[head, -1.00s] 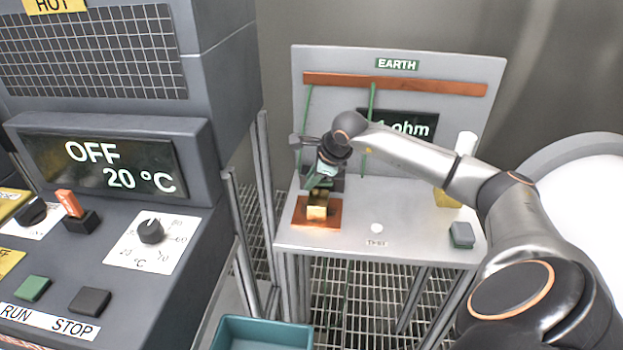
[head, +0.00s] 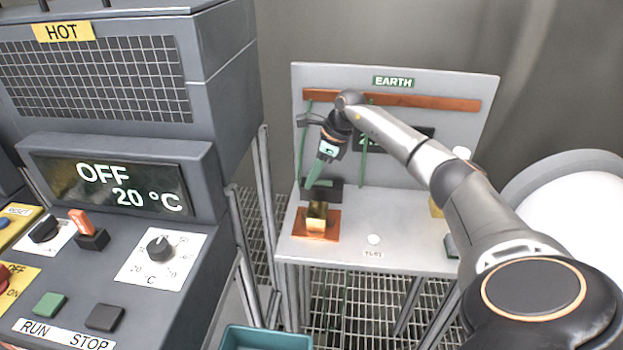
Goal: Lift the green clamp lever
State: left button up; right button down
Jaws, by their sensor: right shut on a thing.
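The green clamp lever (head: 315,174) rises at a tilt from a dark base (head: 322,191) at the back left of the grey EARTH bench. A brass block (head: 317,216) stands on a copper plate (head: 300,228) in front of it. My right gripper (head: 322,164) reaches in from the right and points down at the lever. It is shut on the lever's upper part; its fingertips are small and partly hidden. My left gripper is out of view.
The bench top (head: 400,225) is clear around a white round button (head: 374,239). My right arm covers part of the display and the bench's right side. A grey oven (head: 100,100) stands left; a teal bin (head: 266,338) is below.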

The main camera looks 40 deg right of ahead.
jog(key=shift+w+d+r+g+y+b, duration=0.4)
jog(key=shift+d+r+g+y+b, duration=0.3)
jog(key=shift+b, duration=0.6)
jog(key=shift+f, duration=0.1)
jog(key=c, duration=1.1)
grip_release()
